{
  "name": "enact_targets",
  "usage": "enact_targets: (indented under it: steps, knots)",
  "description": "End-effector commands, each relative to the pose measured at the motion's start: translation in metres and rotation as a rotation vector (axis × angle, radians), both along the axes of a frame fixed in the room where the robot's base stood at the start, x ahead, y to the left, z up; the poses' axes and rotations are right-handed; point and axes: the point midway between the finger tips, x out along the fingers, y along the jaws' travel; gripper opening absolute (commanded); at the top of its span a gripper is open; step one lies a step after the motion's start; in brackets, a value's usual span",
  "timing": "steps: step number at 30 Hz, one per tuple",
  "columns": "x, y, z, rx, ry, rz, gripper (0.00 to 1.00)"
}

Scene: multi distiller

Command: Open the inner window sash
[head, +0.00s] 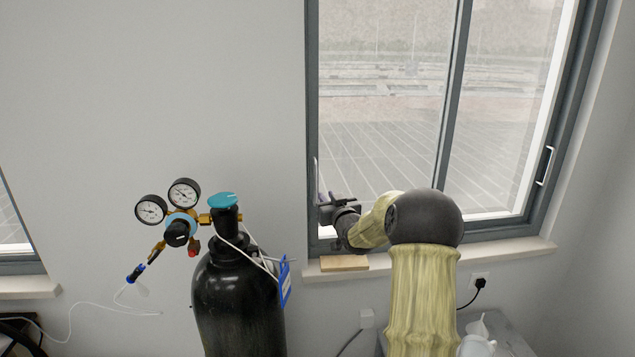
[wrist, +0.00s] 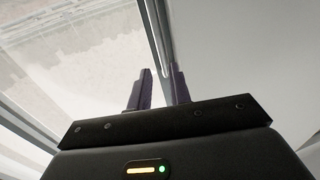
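The window (head: 390,100) has grey-framed glass panes with a dark upright stile (head: 453,100) between them. A slim pale handle (head: 316,168) stands on the left upright of the left sash. A second white handle (head: 545,166) is on the right upright. My gripper (head: 322,197) is at the lower left of the window, close to the left handle. In the wrist view its two dark fingers (wrist: 160,88) are apart, pointing toward the grey upright (wrist: 155,35). A pale strip, probably the handle, runs down toward the gap. Contact with it cannot be told.
A black gas cylinder (head: 236,300) with a regulator and gauges (head: 168,205) stands left of my arm. A small wooden block (head: 344,263) lies on the sill (head: 400,264) below my gripper. A plugged socket (head: 479,283) is on the wall at lower right.

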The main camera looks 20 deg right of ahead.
Motion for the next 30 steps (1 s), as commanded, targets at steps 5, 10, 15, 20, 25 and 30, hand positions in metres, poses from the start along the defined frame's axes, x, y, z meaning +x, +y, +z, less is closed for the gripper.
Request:
enact_targets:
  steps: [5, 10, 15, 20, 25, 30]
  knots:
    - [0.027, -0.002, 0.002, 0.002, 0.001, 0.001, 0.20]
    - [0.050, -0.003, 0.002, 0.001, 0.001, 0.001, 0.20]
    - [0.071, -0.006, 0.001, 0.001, 0.001, 0.001, 0.20]
    - [0.086, -0.006, 0.001, 0.000, 0.001, 0.002, 0.20]
    - [0.092, -0.007, 0.000, 0.000, 0.000, 0.001, 0.20]
    - [0.092, -0.007, 0.000, 0.000, 0.000, 0.001, 0.20]
